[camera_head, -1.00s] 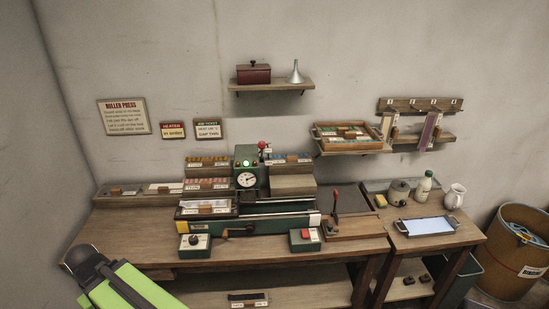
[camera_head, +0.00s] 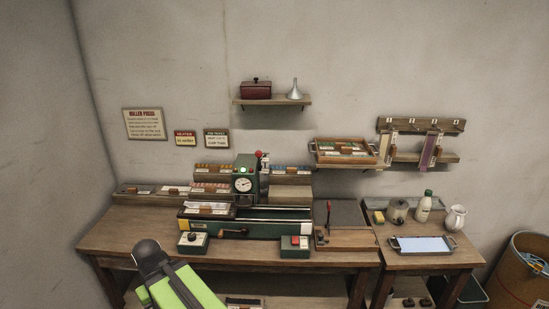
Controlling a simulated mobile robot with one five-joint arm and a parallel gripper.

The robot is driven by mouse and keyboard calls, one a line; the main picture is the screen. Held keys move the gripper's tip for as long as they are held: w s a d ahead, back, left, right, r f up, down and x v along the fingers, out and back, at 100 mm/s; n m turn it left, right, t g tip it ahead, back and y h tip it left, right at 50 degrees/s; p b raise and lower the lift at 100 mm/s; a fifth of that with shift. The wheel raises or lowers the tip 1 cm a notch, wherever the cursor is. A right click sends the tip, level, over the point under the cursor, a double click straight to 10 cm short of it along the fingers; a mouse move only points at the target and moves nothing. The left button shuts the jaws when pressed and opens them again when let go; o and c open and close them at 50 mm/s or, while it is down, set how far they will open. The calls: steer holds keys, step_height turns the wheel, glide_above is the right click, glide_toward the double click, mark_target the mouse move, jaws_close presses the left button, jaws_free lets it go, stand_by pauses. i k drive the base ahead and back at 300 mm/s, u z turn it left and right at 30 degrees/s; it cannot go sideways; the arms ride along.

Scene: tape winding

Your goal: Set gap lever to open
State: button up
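A green roller press (camera_head: 246,226) stands on the wooden bench, with a round white dial (camera_head: 242,185) on its upright housing. A lever with a red knob (camera_head: 259,154) rises at the housing's top right. A second red-tipped lever (camera_head: 328,207) stands nearly upright on a wooden board right of the press. No readable label tells which is the gap lever, and I cannot tell either setting. Only my green and black arm shows at the lower left, in front of the bench and apart from both levers. My gripper's fingers are not visible.
A control box with a red button (camera_head: 295,242) and one with a knob (camera_head: 193,240) sit at the bench front. A side table (camera_head: 407,258) holds a blue-topped tray (camera_head: 422,245), bottle (camera_head: 424,207) and jug (camera_head: 455,218). A barrel (camera_head: 515,280) stands at right.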

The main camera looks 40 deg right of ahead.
mark_target(258, 153)
steer(key=z, duration=0.15)
steer(key=i, duration=1)
steer(key=z, duration=0.05)
